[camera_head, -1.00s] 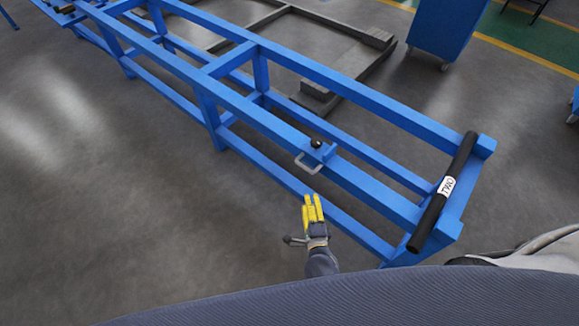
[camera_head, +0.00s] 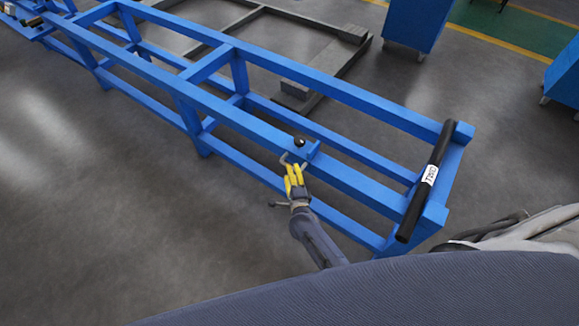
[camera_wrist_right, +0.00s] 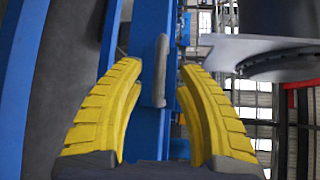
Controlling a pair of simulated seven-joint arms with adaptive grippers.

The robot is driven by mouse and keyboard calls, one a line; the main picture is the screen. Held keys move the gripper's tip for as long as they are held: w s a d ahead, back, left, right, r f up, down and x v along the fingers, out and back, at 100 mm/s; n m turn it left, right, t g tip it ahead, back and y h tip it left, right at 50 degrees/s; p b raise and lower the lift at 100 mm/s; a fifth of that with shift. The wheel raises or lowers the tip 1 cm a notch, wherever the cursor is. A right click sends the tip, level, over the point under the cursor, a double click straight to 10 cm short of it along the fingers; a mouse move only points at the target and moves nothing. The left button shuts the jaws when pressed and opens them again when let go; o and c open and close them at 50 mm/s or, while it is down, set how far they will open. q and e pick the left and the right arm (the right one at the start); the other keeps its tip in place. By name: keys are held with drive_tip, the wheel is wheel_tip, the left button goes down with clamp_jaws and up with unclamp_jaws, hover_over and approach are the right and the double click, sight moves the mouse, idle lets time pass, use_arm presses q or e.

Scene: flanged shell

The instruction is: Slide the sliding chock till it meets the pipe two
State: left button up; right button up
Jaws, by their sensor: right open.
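The sliding chock (camera_head: 311,150) is a small blue block with a black knob and a grey handle, on the near rail of the blue frame. Pipe two (camera_head: 418,203) is a black pipe with a white label, lying across the frame's right end, well apart from the chock. My right gripper (camera_head: 293,168) has yellow fingers and is at the chock's handle. In the right wrist view its fingers (camera_wrist_right: 150,100) stand open either side of the grey handle (camera_wrist_right: 160,72), not closed on it. My left gripper is not in view.
The long blue frame (camera_head: 230,108) runs from upper left to lower right. A grey metal structure (camera_head: 325,75) lies on the floor behind it. Blue cabinets (camera_head: 413,25) stand at the back right. The rail between chock and pipe is clear.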

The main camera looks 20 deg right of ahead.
sight(299, 152)
drive_tip(key=shift+w+d+f, duration=0.1)
drive_tip(key=shift+w+f, duration=0.05)
drive_tip(key=shift+w, duration=0.75)
drive_tip(key=shift+w+d+f, duration=0.1)
drive_tip(key=shift+w, duration=0.8)
clamp_jaws()
